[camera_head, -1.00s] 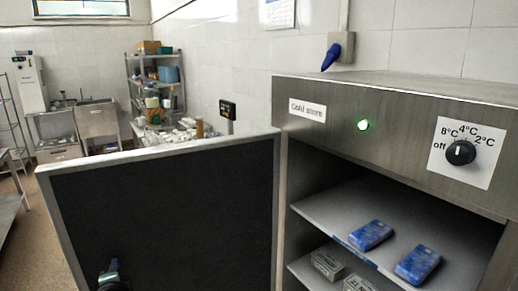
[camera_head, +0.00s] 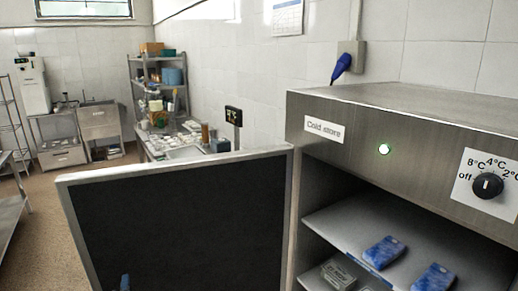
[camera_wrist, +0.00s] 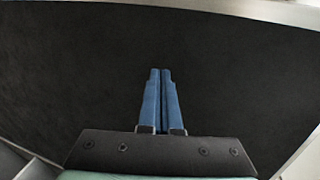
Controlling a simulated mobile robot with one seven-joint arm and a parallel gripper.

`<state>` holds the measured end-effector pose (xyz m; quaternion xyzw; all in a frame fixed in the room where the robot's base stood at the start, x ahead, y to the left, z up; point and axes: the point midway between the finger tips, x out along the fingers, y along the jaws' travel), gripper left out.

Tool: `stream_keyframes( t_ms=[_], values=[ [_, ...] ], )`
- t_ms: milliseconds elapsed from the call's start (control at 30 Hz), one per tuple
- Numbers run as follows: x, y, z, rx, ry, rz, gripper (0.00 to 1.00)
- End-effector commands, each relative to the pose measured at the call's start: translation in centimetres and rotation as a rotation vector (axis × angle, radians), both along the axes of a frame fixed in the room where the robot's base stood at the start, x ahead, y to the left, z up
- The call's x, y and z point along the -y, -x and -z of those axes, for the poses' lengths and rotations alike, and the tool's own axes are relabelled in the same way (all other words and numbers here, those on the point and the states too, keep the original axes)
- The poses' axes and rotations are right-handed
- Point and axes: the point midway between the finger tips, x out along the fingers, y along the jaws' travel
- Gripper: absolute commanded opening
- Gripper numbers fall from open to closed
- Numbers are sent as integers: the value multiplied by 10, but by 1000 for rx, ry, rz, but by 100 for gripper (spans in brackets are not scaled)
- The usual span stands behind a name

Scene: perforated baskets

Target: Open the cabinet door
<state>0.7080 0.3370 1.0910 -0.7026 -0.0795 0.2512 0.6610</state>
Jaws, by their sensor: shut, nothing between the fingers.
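The cabinet is a metal cold store (camera_head: 350,125) on the right in the head view, labelled "Cold store". Its door (camera_head: 180,215) stands wide open, swung out to the left, with its dark inner face towards me and a light metal frame. In the wrist view the dark door panel (camera_wrist: 230,75) fills most of the picture. My gripper (camera_wrist: 160,72) has two blue fingers shut together, empty, in front of this panel. I cannot tell whether they touch it. In the head view only a small blue part of my gripper (camera_head: 125,282) shows at the bottom edge.
Inside the cabinet a shelf (camera_head: 345,225) holds blue packs (camera_head: 384,252), with small boxes (camera_head: 338,274) below. A dial (camera_head: 488,186) and a green light (camera_head: 384,149) are on the front. A shelf rack (camera_head: 158,85) and a cluttered bench stand behind the door. Floor shows at left.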

Motion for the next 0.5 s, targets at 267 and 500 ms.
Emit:
stream_keyframes(
  t_ms=[267,500],
  values=[
    [12,26,-11,-1,1,-1,0],
    [24,52,-17,-1,2,0,0]
  ],
)
